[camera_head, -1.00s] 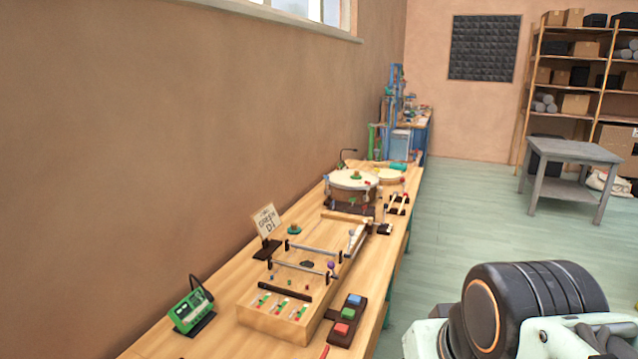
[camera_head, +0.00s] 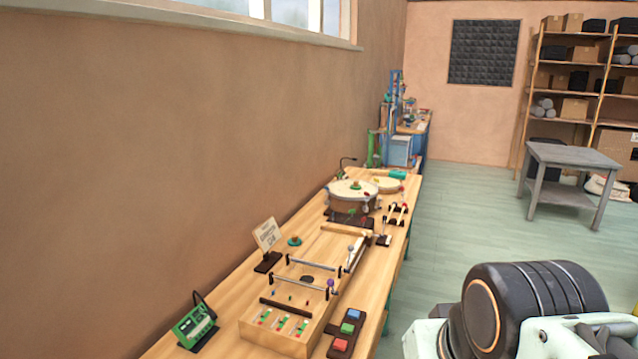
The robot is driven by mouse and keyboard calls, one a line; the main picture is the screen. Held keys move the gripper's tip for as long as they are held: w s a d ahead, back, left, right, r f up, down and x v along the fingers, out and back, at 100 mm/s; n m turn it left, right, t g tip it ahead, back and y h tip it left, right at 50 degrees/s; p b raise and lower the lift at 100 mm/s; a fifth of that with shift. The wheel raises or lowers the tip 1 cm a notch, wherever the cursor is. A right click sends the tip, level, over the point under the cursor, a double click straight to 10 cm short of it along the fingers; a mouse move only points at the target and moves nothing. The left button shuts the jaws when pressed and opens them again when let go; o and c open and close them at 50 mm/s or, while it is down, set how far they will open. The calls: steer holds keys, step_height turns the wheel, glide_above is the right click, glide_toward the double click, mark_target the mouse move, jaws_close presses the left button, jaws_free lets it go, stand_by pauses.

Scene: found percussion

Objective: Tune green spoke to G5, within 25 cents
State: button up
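I cannot pick out a green spoke for certain in the head view. A tall blue and green structure (camera_head: 392,125) stands at the far end of the bench, too small to make out its parts. My gripper is out of view; only part of my arm shows at the lower right.
A long wooden bench (camera_head: 228,281) runs along the wall. It holds a drum (camera_head: 346,200), mallets (camera_head: 396,218) and a pedal strip with coloured buttons (camera_head: 348,328). A grey table (camera_head: 573,154) and shelves (camera_head: 566,76) stand at right. The green floor (camera_head: 470,210) between is clear.

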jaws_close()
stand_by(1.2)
